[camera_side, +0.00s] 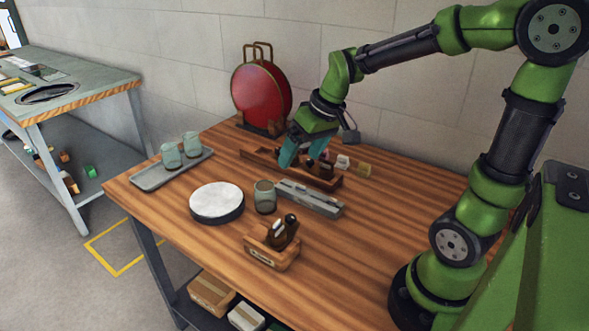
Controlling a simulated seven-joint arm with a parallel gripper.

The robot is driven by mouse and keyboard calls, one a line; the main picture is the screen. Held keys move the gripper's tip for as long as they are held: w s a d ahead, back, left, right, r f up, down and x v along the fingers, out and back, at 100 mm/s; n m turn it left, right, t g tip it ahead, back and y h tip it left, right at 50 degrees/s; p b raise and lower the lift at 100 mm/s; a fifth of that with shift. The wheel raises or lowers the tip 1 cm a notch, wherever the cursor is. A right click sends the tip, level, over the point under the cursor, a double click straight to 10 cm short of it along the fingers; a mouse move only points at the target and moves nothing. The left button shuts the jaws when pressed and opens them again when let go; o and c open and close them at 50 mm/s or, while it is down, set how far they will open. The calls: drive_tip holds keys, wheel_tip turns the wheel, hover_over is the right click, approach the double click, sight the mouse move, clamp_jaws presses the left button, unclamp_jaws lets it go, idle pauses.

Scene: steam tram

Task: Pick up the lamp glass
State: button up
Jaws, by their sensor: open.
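A greenish, see-through lamp glass (264,196) stands upright on the wooden table, between a round white-topped disc and a long grey box. Two similar glasses, one on the left (171,156) and one on the right (192,145), stand on a grey tray (155,182) at the table's left side. My gripper (302,158), with teal fingers, is open above the long wooden tray towards the back. It is behind and to the right of the single glass, clear of it. Whether the fingertips touch anything in the wooden tray cannot be told.
The round white-topped disc (217,199) and grey box (309,197) flank the single glass closely. A wooden block with a dark-knobbed tool (272,247) stands in front. The wooden tray (327,182) and a red round case (261,93) are behind. The table's right front is clear.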

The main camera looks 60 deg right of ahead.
drive_tip(key=w+d+f+n, duration=0.3)
drive_tip(key=w+d, duration=0.1)
drive_tip(key=w, duration=0.1)
drive_tip(key=n, duration=0.4)
approach(265, 197)
drive_tip(key=w+d+f, duration=0.2)
drive_tip(key=w+f, duration=0.2)
drive_tip(key=f, duration=0.1)
drive_tip(key=shift+y, duration=0.3)
drive_tip(key=shift+x, duration=2.7)
drive_tip(key=shift+a, duration=0.2)
drive_tip(key=c, duration=1.1)
